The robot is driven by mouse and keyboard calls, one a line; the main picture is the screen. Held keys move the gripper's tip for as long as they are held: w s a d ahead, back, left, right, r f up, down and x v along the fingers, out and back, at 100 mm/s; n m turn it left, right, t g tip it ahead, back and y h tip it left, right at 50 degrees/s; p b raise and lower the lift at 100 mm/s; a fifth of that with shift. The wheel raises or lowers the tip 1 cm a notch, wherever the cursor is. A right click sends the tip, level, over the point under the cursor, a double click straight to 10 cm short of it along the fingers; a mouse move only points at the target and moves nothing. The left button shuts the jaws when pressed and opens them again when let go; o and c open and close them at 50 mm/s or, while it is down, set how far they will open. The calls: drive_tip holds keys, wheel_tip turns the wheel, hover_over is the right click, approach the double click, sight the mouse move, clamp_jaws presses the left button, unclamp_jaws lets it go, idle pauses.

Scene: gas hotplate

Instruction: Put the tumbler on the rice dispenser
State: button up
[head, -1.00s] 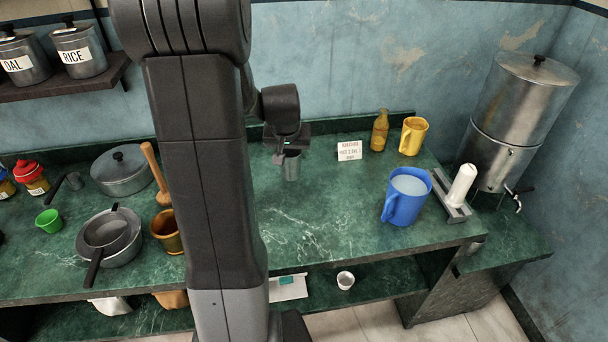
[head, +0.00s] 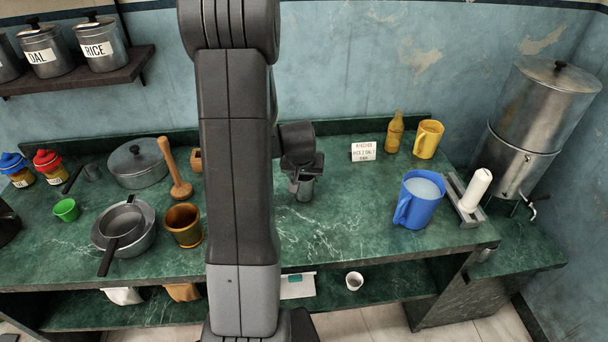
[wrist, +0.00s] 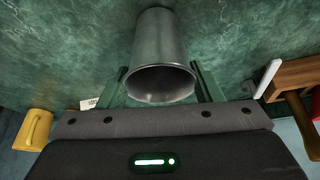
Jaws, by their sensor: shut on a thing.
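The tumbler (head: 304,191) is a small plain steel cup, held over or on the green counter. In the wrist view the tumbler (wrist: 160,60) lies between the fingers, its open rim nearest the camera. My gripper (head: 303,177) is shut on it; the fingers (wrist: 160,88) show on both sides of the cup. I cannot tell whether its base touches the counter. A steel canister labelled RICE (head: 101,52) stands on the wall shelf at upper left. I cannot tell whether this is the rice dispenser.
A small sign (head: 363,151), a bottle (head: 395,131), a yellow mug (head: 428,140) and a blue jug (head: 418,202) stand right of my gripper. A large steel vessel with a tap (head: 521,160) is in the right corner. Pots and a brass mortar (head: 183,226) are left.

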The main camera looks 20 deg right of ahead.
drive_tip(key=o, duration=0.5)
drive_tip(key=shift+f, duration=0.15)
drive_tip(key=o, duration=0.5)
